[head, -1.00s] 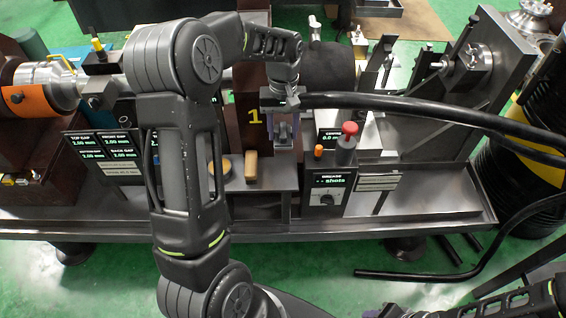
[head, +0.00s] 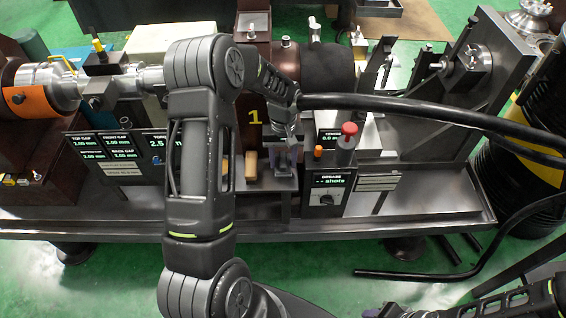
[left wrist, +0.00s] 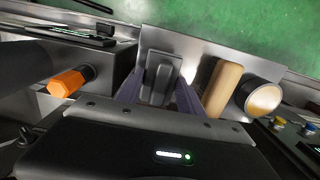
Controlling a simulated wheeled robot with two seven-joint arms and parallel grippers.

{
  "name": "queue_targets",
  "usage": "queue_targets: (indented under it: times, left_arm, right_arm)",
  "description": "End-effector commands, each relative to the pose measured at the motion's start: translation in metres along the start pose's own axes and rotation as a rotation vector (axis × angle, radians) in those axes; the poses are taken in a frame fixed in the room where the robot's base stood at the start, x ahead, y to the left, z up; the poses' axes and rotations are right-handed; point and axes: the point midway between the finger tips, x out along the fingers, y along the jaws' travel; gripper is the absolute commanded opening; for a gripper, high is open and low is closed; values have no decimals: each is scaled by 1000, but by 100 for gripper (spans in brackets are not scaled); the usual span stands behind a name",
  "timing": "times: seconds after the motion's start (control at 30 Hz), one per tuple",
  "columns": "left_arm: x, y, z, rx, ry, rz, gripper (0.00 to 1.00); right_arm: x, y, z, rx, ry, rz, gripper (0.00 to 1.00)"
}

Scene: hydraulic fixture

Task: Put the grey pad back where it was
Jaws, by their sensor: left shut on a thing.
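My left gripper (head: 284,166) points down at the small steel shelf (head: 262,183) in front of the brown block marked 1. In the left wrist view, its two purple fingers (left wrist: 160,95) are shut on the dark grey pad (left wrist: 161,72), one on each side. The pad is over the bare steel plate of the shelf (left wrist: 205,55); I cannot tell whether it touches it. In the head view the fingers largely hide the pad.

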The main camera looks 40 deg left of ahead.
Motion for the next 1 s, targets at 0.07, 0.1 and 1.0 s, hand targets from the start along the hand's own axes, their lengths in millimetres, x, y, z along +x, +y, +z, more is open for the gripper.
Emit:
queue_targets:
  times: [0.07, 0.1, 1.0]
  left_arm:
    - [12, 0, 0, 0, -3, -1, 0]
    - [16, 0, 0, 0, -2, -1, 0]
    - [22, 0, -1, 0, 0, 0, 66]
  right_arm:
    - [-1, 0, 0, 0, 0, 0, 36]
    - [-2, -1, 0, 0, 0, 0, 36]
    - [1, 0, 0, 0, 0, 0, 36]
